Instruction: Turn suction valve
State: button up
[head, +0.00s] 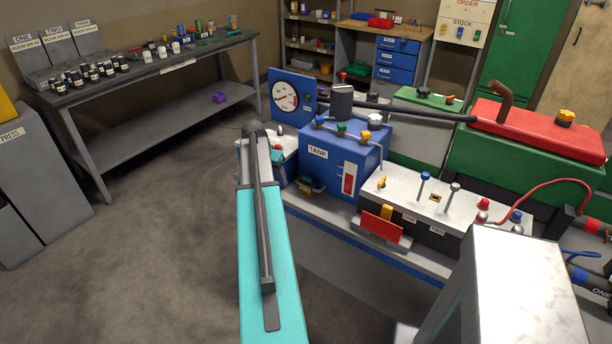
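A blue tank (330,163) labelled TANK stands on the bench right of my arm. On its top are a blue knob (320,120), a green knob (342,128) and a yellow knob (366,135), along pipework. A white control panel (410,190) to its right carries a small yellow handle (382,182), a blue-topped lever (424,182) and a grey-topped lever (453,192). I cannot read which of these is the suction valve. My teal arm reaches up the middle of the picture, left of the tank. My gripper does not show.
A round gauge (286,96) stands behind the tank. A grey table (150,80) with jars stands at the left. The floor (130,260) left of my arm is clear.

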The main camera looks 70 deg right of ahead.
aim_at(307, 177)
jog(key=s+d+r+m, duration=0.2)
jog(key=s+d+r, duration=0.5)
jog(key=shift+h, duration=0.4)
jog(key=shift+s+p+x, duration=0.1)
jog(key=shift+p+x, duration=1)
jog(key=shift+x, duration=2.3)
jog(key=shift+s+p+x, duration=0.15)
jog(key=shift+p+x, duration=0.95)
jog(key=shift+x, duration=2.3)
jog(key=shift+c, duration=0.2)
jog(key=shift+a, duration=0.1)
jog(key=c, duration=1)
